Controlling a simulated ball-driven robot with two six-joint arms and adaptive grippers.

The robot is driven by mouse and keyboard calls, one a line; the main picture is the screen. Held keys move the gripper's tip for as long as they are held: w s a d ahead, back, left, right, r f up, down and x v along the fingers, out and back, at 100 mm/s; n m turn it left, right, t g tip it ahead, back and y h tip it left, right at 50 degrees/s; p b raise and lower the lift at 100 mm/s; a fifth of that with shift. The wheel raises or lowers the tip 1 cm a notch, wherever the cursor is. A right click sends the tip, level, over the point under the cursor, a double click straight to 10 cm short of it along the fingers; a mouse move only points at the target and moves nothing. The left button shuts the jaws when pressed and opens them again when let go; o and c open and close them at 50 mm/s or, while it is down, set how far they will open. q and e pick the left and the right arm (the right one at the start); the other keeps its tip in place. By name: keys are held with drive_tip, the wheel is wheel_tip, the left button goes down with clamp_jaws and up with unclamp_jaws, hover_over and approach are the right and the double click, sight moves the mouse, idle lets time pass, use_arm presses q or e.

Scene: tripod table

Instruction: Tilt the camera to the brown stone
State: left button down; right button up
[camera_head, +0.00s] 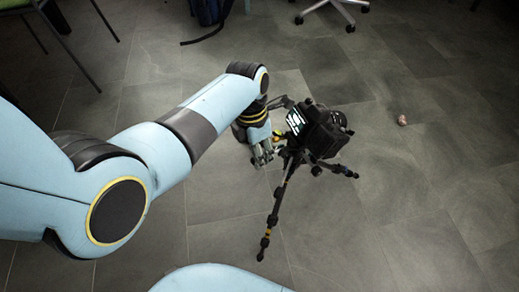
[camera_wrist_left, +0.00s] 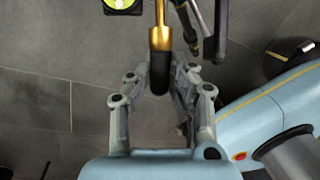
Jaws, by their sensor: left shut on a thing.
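The black camera (camera_head: 325,132) sits on top of the tripod (camera_head: 270,222), with its lit screen (camera_head: 296,122) facing my arm. The brown stone (camera_head: 402,120) lies on the floor to the right of the camera. My left gripper (camera_head: 268,150) is at the left side of the tripod head, just below the screen. In the left wrist view my left gripper (camera_wrist_left: 161,82) is shut on the tripod handle (camera_wrist_left: 160,42), a gold rod with a black grip between the fingers. The far side of the camera is hidden in the head view. My right gripper is not in view.
The grey tiled floor around the tripod is mostly clear. A wheeled chair base (camera_head: 335,10) stands at the top, a dark bag (camera_head: 208,12) to its left, and a chair's metal legs at the top left. A yellow-framed level (camera_wrist_left: 123,4) shows in the left wrist view.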

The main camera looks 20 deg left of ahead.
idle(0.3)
use_arm(q)
drive_tip(key=c, duration=1.2)
unclamp_jaws()
drive_tip(key=r, duration=0.4)
drive_tip(key=a+r, duration=0.1)
drive_tip(key=r, duration=0.2)
drive_tip(key=a+r, duration=0.1)
drive_tip(key=r, duration=0.3)
drive_tip(key=shift+w+r, duration=0.3)
drive_tip(key=shift+r, duration=0.05)
